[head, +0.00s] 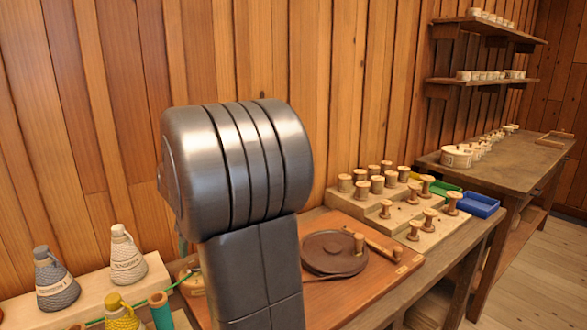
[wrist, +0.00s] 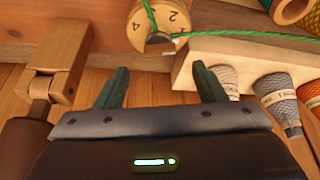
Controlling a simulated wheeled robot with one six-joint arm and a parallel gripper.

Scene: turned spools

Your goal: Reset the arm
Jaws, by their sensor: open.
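My arm rises as a big grey metal link in the middle of the head view and hides part of the bench behind it. My gripper (wrist: 160,70) shows in the wrist view with its two dark green fingers spread wide apart. Nothing is between the fingers. Ahead of them, near the top, is a round wooden piece with numbers (wrist: 158,24), and a green cord (wrist: 240,35) runs across it to the right. My gripper is hidden in the head view.
Yarn cones stand on a pale board (head: 85,278) at left; cones also show in the wrist view (wrist: 275,90). A brown disc (head: 334,252) lies on a reddish board (head: 376,283). Several wooden spools stand on a stepped block (head: 352,207). A blue tray (head: 478,205) sits beyond.

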